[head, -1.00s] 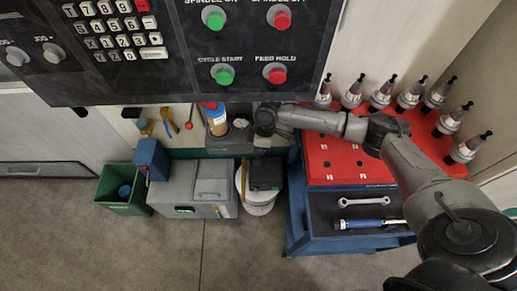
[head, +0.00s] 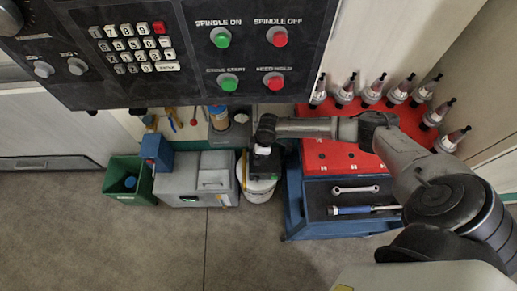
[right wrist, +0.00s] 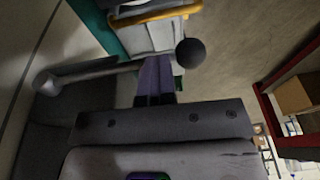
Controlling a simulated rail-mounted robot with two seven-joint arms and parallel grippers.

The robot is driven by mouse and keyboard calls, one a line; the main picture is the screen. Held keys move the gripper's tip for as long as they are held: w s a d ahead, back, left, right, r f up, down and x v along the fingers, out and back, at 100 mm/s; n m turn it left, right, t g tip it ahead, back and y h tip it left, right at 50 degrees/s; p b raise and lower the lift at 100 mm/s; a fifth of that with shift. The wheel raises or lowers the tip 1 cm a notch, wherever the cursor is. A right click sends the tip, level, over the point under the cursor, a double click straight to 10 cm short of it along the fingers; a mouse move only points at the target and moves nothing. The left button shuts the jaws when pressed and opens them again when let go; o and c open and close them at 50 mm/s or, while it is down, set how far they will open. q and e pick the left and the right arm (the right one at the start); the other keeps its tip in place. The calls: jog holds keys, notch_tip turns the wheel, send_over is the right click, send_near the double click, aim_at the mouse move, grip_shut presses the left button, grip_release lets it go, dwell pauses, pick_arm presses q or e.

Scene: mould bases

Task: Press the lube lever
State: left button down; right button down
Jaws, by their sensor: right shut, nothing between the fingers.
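A lever with a dark ball knob (right wrist: 190,52) and a grey rod crosses the right wrist view from left to right; I take it to be the lube lever. My right gripper (right wrist: 157,78) is shut and empty, its fingertips at the rod just left of the knob. I cannot tell whether they touch it. In the head view the lube unit (head: 218,116), with an amber reservoir, stands by the wall below the control panel. My right gripper (head: 262,166) points down right of it, over a white bucket, and my right arm hides part of that area. My left gripper is not in view.
The control panel (head: 190,50) overhangs above. The white bucket (head: 260,190), a grey box (head: 195,182) and a green bin (head: 132,180) stand below. A blue cart (head: 295,205) with a red top (head: 330,156), several tool holders, a wrench and a screwdriver-like tool is at right.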

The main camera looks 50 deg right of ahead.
jog(key=shift+s+f, duration=0.25)
jog(key=shift+f, duration=0.1)
jog(key=w+p+v, duration=0.1)
jog(key=p+v, duration=0.1)
jog(key=v, duration=0.6)
jog(key=shift+s+p, duration=0.2)
jog(key=shift+p, duration=0.15)
jog(key=shift+a+r, duration=0.1)
dwell(0.4)
